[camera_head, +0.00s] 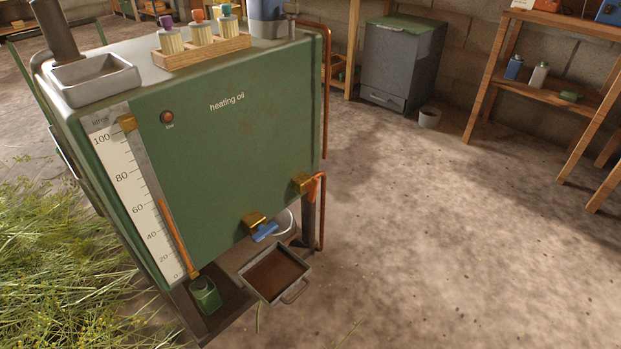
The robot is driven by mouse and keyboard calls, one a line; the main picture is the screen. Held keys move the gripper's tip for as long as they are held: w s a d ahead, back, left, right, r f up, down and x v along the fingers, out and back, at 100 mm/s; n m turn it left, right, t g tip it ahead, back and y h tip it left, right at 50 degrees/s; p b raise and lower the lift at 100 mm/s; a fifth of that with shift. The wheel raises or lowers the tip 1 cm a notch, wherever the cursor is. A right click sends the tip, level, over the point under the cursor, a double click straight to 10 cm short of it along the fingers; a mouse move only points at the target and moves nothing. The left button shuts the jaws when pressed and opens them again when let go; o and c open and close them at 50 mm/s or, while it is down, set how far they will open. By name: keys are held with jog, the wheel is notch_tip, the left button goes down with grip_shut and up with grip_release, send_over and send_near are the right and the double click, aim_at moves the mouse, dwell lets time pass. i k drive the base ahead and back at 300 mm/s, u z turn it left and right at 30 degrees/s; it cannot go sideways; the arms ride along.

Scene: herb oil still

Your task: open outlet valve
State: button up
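A green tank (240,140) marked "heating oil" stands on dark legs at the left. Low on its front is a brass valve (255,219) with a blue lever (264,232), which slants slightly up to the right. A second brass fitting (302,183) sits at the right edge, with an orange-copper part (315,183) and a copper pipe beside it. No label tells which one is the outlet valve, and I cannot tell whether either is open. My gripper is not in view.
A tray (294,293) with dark brown contents and a small green container (205,295) are below the tank front. Cut plants (60,260) cover the floor at left. Shelves (550,85) and a grey cabinet (400,65) stand behind. The right floor is clear.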

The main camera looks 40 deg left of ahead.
aim_at(312, 188)
jog(key=u, duration=0.85)
jog(key=i, duration=1.25)
jog(key=u, duration=1.05)
